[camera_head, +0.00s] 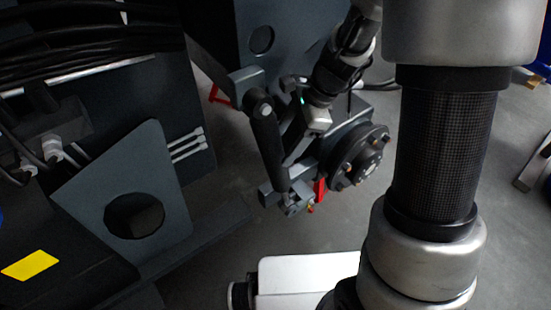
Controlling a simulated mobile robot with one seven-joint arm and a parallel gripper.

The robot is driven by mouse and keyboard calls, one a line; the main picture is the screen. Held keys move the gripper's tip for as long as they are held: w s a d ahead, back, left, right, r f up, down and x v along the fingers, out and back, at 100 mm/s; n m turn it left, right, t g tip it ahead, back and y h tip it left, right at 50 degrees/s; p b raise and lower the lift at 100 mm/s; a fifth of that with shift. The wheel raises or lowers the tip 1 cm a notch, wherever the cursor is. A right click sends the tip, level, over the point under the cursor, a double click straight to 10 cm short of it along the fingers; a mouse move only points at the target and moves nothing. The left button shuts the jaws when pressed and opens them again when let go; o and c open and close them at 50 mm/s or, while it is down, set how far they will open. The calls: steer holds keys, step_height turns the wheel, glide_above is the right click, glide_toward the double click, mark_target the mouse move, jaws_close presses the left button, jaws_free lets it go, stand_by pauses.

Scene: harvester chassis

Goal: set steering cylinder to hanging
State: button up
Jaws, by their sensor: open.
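The steering cylinder (268,142) appears to be the dark, thick rod in the middle of the view. Its upper end meets a grey bracket (247,84) with a round pin head on the chassis. It slopes slightly down to the right, and its lower end is close to a small dark block (272,195); I cannot tell whether they are joined. My gripper (301,140) is open, just right of the cylinder, between it and the wheel hub. My fingertips are hard to make out against the dark parts, and I cannot tell whether they touch the cylinder.
A round black wheel hub (362,158) with studs stands right of my gripper. A red part (320,190) sits below it. A grey plate with a hole (135,212) and black hoses (70,40) fill the left. Grey floor (235,225) shows between.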

mark_target(265, 163)
steer(key=b+x, duration=0.1)
steer(key=x, duration=0.6)
steer(key=c, duration=1.5)
steer(key=shift+s+a+f+g+y+b, duration=0.1)
steer(key=shift+s+a+g+y+b, duration=0.2)
steer(key=shift+s+a+y, duration=0.35)
steer(key=shift+s+a+f+g+y+b, duration=0.15)
steer(key=shift+s+a+g+y, duration=0.25)
steer(key=shift+a, duration=0.55)
steer(key=o, duration=1.5)
steer(key=shift+r, duration=0.1)
steer(key=s+p+v, duration=0.1)
steer(key=p+v, duration=0.3)
steer(key=v, duration=1.3)
steer(key=shift+w+r, duration=0.3)
steer(key=shift+r, duration=0.05)
